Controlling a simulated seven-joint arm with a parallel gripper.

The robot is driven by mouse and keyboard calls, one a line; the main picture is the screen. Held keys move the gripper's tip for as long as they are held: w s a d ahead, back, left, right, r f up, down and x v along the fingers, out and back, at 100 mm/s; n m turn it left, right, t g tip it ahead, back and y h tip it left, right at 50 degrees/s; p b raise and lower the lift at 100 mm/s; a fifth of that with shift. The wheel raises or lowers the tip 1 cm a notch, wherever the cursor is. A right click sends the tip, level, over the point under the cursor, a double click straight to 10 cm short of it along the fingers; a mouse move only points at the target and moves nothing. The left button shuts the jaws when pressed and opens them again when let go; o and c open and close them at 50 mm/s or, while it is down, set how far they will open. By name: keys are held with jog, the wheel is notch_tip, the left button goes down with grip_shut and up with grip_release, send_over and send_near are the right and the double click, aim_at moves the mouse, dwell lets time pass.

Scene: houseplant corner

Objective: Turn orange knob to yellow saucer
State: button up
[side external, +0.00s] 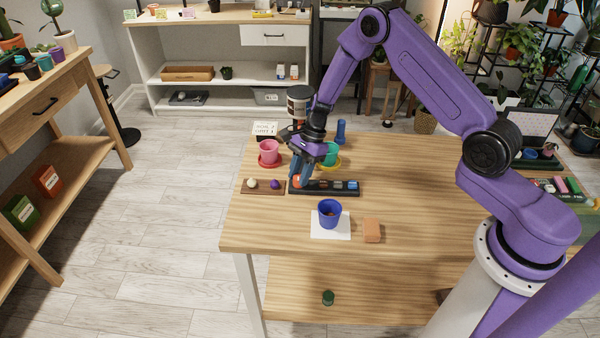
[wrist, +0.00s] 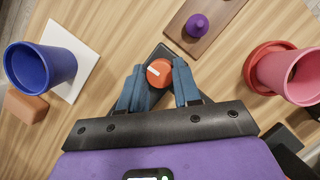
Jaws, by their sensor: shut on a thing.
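The orange knob (wrist: 158,73) sits on a dark base strip (wrist: 158,52), with a short white mark on its top. My gripper (wrist: 159,80) is shut on the knob from above, a blue finger on each side. In the side view my gripper (side external: 298,178) is at the left end of the strip (side external: 325,192), and the knob (side external: 297,181) shows small between the fingers. The yellow saucer (side external: 334,168) is under a teal pot (side external: 331,153), behind the strip. The saucer is partly hidden by the pot and is not in the wrist view.
A pink pot (side external: 269,148) stands on a red saucer (side external: 261,163) behind left. A brown board (side external: 263,191) with a white and a purple knob lies left of the strip. In front are a blue pot (side external: 329,212) on white paper and an orange-brown block (side external: 371,231).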

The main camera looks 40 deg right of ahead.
jog(key=n+g, duration=0.1)
jog(key=n, duration=0.1)
jog(key=n+g, duration=0.1)
jog(key=n, duration=0.2)
jog(key=shift+w+h, duration=0.1)
jog(key=shift+h, duration=0.2)
jog(key=o, duration=1)
jog(key=shift+o, duration=0.2)
jog(key=shift+r, duration=0.1)
jog(key=v, duration=1.7)
jog(key=shift+r, duration=0.1)
